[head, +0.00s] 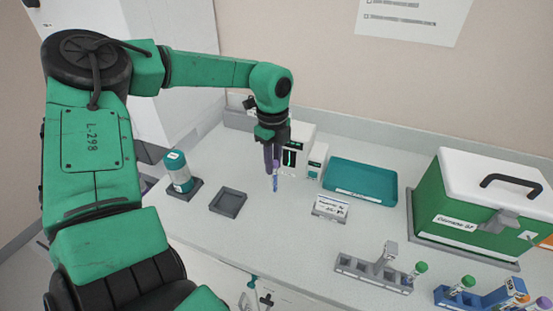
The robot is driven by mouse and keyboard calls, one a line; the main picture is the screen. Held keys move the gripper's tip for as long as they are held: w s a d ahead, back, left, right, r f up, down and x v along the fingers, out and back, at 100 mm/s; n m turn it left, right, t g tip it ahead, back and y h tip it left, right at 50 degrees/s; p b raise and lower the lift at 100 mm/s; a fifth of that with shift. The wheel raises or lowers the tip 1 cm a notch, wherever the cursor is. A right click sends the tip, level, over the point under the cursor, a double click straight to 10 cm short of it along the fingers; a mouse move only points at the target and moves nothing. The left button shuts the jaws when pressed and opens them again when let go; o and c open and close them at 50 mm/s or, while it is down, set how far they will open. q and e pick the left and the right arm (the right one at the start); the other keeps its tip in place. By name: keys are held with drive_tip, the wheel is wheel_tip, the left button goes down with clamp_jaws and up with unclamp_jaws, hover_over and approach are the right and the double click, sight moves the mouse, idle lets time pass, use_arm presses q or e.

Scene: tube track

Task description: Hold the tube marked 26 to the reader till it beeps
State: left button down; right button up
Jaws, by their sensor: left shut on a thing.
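My left gripper (273,166) is shut on a slim tube with a purple and blue look (275,184). The tube hangs roughly upright over the bench, and its number is too small to read. Just behind the gripper stands a white device with a dark front and green marks (291,158), partly hidden by my left arm. A smaller white box (317,160) stands to its right. I cannot tell which of these is the reader, nor whether the tube touches anything. My right gripper is not in view.
A teal tray (360,182), a label stand (330,208) and a grey square dish (228,202) lie around the tube. Racks with capped tubes (372,272) (480,297) and a green case (465,210) are at right. The front-middle bench is clear.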

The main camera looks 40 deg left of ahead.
use_arm(q)
drive_tip(key=shift+w+a+f+b, duration=1.05)
drive_tip(key=shift+w+f+b, duration=0.75)
drive_tip(key=shift+w, duration=1.8)
drive_tip(key=s+d+r+p, duration=0.1)
drive_tip(key=s+r, duration=0.4)
drive_tip(key=shift+d+p, duration=0.3)
drive_tip(key=shift+p, duration=0.1)
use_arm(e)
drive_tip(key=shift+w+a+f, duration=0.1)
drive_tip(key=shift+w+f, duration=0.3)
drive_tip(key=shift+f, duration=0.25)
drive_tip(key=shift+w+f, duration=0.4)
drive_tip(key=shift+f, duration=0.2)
use_arm(q)
drive_tip(key=shift+w, duration=0.1)
